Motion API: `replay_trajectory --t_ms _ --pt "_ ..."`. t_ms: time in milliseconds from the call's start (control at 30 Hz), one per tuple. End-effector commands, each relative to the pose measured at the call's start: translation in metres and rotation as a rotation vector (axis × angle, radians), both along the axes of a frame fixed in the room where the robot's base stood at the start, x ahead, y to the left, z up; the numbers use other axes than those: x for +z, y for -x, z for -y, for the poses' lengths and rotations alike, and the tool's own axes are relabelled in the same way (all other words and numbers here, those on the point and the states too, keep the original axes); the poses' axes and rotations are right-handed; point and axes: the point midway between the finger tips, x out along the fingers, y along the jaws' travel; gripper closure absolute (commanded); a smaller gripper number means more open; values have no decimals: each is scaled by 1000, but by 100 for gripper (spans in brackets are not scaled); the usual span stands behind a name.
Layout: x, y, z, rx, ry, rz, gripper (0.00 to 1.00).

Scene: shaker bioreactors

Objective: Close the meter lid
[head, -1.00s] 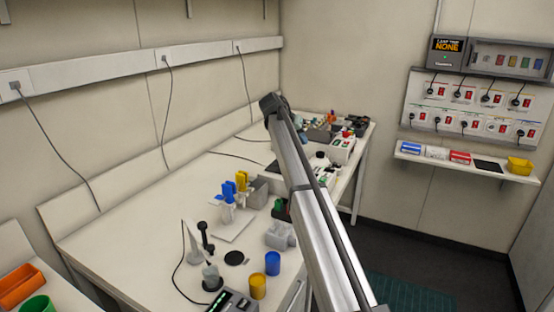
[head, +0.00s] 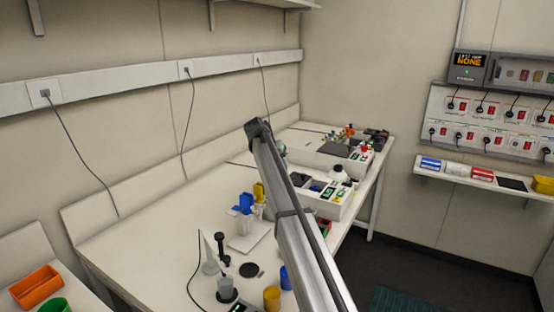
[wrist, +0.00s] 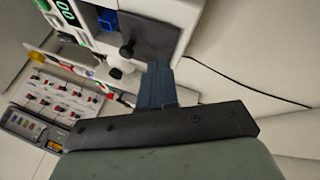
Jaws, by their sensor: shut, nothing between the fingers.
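The meter, a white box with a green display (wrist: 62,12), shows at the top of the wrist view and right of my arm in the head view (head: 338,211). Its dark grey lid (wrist: 150,36), a flat plate with a black knob (wrist: 127,49), lies beside a small blue part (wrist: 107,20), which is uncovered. My gripper (wrist: 157,66) is shut and empty. Its fingertips overlap the lid's lower edge in the wrist view; I cannot tell whether they touch. In the head view my arm hides the fingertips.
A second device with a grey top (head: 335,148) stands farther along the bench. Blue and yellow clamps (head: 245,203) stand on a nearer plate. A cable runs over the bare bench (wrist: 255,82) to the wall.

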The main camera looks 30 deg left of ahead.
Motion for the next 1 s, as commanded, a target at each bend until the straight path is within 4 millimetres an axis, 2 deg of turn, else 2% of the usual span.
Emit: replay_trajectory --t_ms 100,167,300,500,1000 --pt "-19 -11 6 -2 2 -2 100" --pt "-24 -16 11 -2 0 0 100" --pt "-26 -23 27 -1 0 1 100" --pt "-28 -30 39 -2 1 0 100" --pt "-28 -31 44 -1 0 1 100"
